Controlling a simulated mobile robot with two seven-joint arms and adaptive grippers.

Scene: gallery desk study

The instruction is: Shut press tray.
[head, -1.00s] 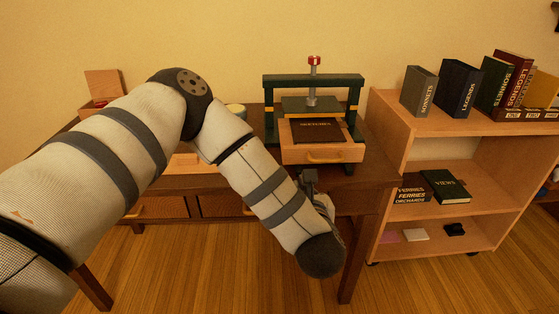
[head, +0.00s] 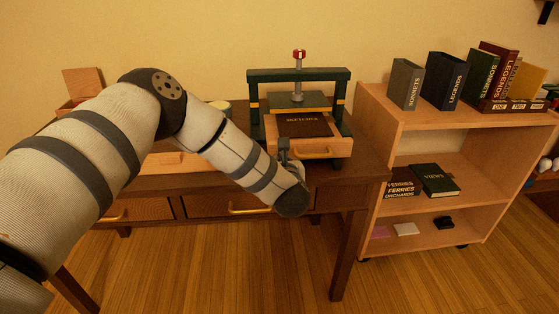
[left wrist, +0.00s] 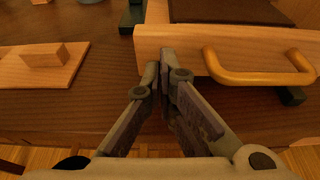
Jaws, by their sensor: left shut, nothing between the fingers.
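The press (head: 341,100) is a dark green frame with a red-topped screw, standing on the desk. Its wooden tray (head: 340,148) sticks out at the front, with a dark book (head: 305,125) lying in it. The tray has a brass-coloured handle (head: 315,154). My left gripper (head: 285,148) is shut and empty at the left part of the tray front. In the left wrist view, the fingertips (left wrist: 163,60) overlap the tray front (left wrist: 180,40), left of the handle (left wrist: 255,75). I cannot tell whether they touch it. The right gripper is not in view.
The dark wooden desk (head: 365,175) has drawers below. A wooden shelf unit (head: 385,118) with several books stands to the right. A flat wooden board with a block (left wrist: 45,65) lies left of the tray. The floor in front is clear.

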